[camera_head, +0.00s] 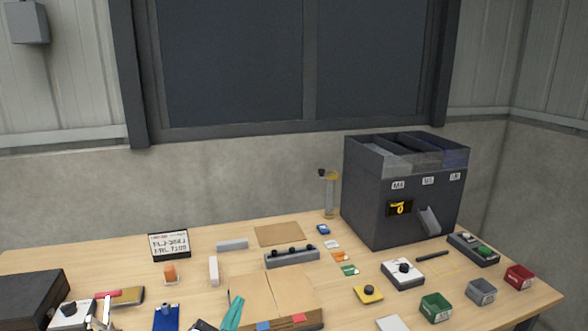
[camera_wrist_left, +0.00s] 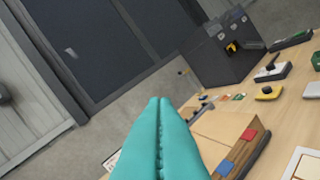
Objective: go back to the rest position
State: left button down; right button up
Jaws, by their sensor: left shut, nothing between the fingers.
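The gripper is shut and empty. Whether the fingers touch the cardboard cannot be told. My right gripper is in neither view.
A dark feeder machine (camera_head: 380,205) stands at the back right of the wooden table (camera_head: 215,290). A black case (camera_head: 30,297) sits at left. A sign (camera_head: 169,245) stands at the back.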

pick_arm(q)
jog(key=s+a+f+n+g+y, duration=0.25)
jog(key=s+a+f+g, duration=0.2)
jog(key=f, duration=0.35)
jog(key=s+a+f+n+g+y, duration=0.1)
jog(key=s+a+f+n+g, duration=0.2)
jog(key=s+f, duration=0.3)
jog(key=s+a+f+n+g, duration=0.1)
jog(key=s+f+g, duration=0.35)
jog(key=s, duration=0.35)
jog(key=s+a+f+n+g, duration=0.1)
jog(key=s+a+f+g, duration=0.1)
jog(key=s+f+g, duration=0.45)
notch_tip(320, 180, down, 26)
jog(key=s+t+b, duration=0.1)
jog(key=t+b, duration=0.1)
jog(key=b, duration=0.1)
jog(key=s+a+f+g+b, duration=0.1)
jog(key=s+a+f+b, duration=0.1)
jog(key=s+f, duration=1.5)
notch_tip(320, 180, down, 4)
jog(key=shift+a+r+m+b, duration=0.1)
jog(key=shift+a+m+b, duration=0.2)
jog(key=shift+b, duration=0.4)
jog(key=shift+g+h, duration=0.25)
